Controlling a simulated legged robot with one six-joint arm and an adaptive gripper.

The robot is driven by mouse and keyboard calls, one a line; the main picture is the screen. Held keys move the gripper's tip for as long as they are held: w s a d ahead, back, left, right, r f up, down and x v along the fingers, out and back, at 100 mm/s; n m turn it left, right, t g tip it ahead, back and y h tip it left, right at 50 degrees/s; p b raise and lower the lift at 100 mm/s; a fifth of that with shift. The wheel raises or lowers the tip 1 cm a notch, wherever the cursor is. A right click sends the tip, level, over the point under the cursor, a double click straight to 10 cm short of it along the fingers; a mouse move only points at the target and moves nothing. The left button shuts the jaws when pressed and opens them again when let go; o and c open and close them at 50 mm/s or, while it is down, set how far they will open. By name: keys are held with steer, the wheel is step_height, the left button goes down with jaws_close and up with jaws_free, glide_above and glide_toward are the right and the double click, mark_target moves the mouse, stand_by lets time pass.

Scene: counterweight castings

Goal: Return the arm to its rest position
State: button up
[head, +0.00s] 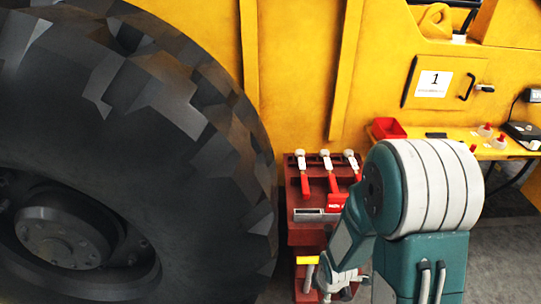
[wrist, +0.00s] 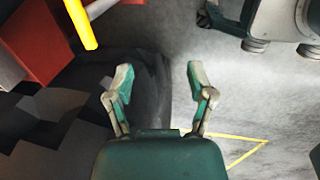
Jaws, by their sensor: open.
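My arm, green and light grey, rises at the lower right of the head view and folds down to the left. My gripper (wrist: 158,88) shows in the wrist view with its two fingers spread apart and nothing between them. In the head view my gripper (head: 335,283) is low, in front of the red tool stand (head: 305,236), and partly hidden by my arm. A yellow-handled tool (head: 307,260) is close to its left; a yellow bar (wrist: 80,22) shows at the upper left of the wrist view, apart from the fingers.
A huge black tyre (head: 150,130) fills the left side. A yellow machine body (head: 300,70) stands behind, with a panel marked 1 (head: 434,83). A yellow shelf (head: 460,140) at right holds a red bin (head: 387,128). Grey floor (head: 510,240) is open at the lower right.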

step_height(320, 180, up, 18)
steer(key=s+d+m+t, duration=0.1)
steer(key=m+t, duration=0.1)
steer(key=m, duration=0.6)
steer(key=s+r+m+t, duration=0.1)
steer(key=s+r+m, duration=0.9)
steer(key=r, duration=0.3)
steer(key=shift+s+r, duration=0.4)
steer(key=shift+s, duration=0.35)
